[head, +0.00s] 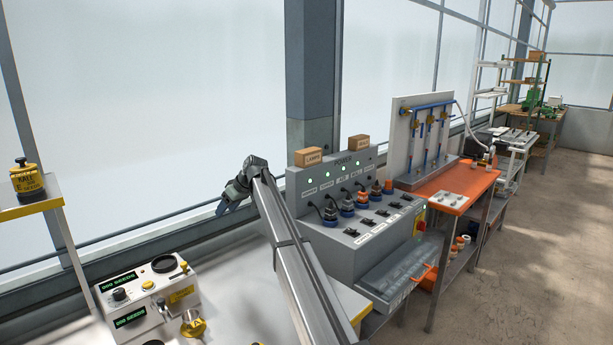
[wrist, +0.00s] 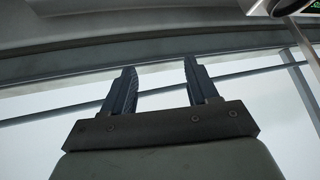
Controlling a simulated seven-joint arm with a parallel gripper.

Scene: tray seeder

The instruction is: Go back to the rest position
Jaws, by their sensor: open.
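My gripper (head: 222,207) is raised at the end of my arm, in front of the window wall and left of the power panel in the head view. Its fingers point down and to the left there. In the wrist view my gripper (wrist: 160,85) shows two dark fingers standing apart with nothing between them. Behind the fingers are only the window frame and pale glass. It touches nothing that I can see.
A grey power panel (head: 343,238) with plugs and switches stands right of my arm. A seed counter (head: 135,305) sits on the white table at lower left, below a yellow-edged shelf (head: 35,208). An orange bench (head: 445,192) stands further right. The concrete floor at right is clear.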

